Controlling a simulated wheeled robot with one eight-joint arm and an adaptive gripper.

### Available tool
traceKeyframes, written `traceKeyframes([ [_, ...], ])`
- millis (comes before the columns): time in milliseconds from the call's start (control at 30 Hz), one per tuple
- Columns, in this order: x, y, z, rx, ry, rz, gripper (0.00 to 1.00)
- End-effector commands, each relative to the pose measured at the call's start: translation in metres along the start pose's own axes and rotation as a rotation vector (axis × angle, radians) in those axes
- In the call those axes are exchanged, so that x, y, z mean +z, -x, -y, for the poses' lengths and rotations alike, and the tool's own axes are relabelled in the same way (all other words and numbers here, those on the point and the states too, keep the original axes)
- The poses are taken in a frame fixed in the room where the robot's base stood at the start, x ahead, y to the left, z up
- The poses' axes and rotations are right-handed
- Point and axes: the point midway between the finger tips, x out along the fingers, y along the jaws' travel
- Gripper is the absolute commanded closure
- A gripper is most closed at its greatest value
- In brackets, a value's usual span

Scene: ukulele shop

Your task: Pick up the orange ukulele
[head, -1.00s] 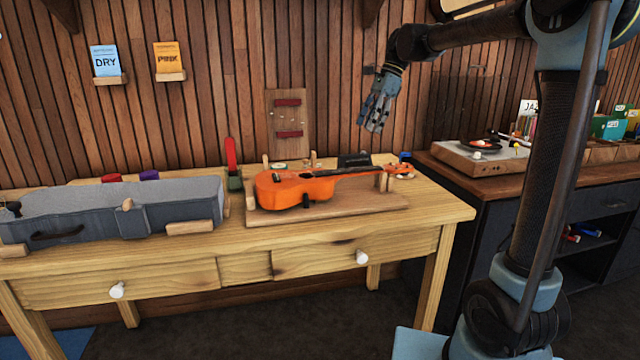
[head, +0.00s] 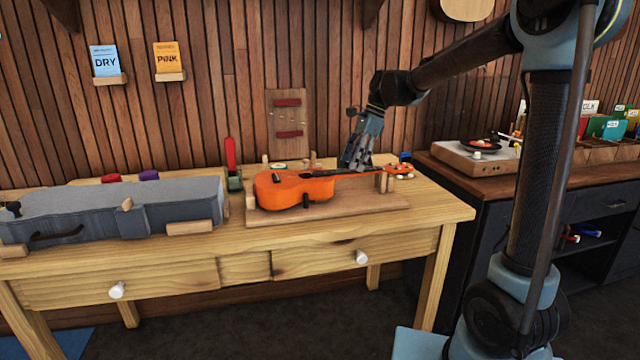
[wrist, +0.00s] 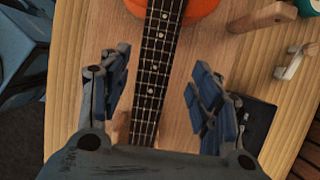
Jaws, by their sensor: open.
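The orange ukulele (head: 295,189) lies in a wooden cradle on the workbench, its body to the left and its neck pointing right. My gripper (head: 352,165) is open and hangs above the neck from the back right. In the wrist view the dark fretboard of the ukulele (wrist: 158,65) runs between the two spread fingers of my gripper (wrist: 160,95), closer to the left finger. The orange body shows at the top edge there. I see no finger clearly touching the neck. The headstock is hidden in the wrist view.
A dark block (wrist: 258,125) lies beside my right finger. A turntable (head: 475,155) stands on the cabinet at right.

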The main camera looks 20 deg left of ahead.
Motion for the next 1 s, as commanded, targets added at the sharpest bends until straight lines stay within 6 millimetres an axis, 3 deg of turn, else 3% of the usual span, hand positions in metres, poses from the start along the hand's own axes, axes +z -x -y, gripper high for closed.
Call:
traceKeyframes([
  [300, -0.001, -0.040, -0.004, 0.000, 0.002, 0.000, 0.42],
  [600, -0.001, -0.045, -0.005, 0.000, 0.001, 0.000, 0.42],
  [633, -0.001, -0.045, -0.005, 0.000, 0.001, 0.000, 0.45],
  [867, -0.001, -0.044, -0.005, 0.000, 0.001, 0.000, 0.97],
  [1000, -0.001, -0.044, -0.004, -0.001, 0.001, 0.001, 1.00],
])
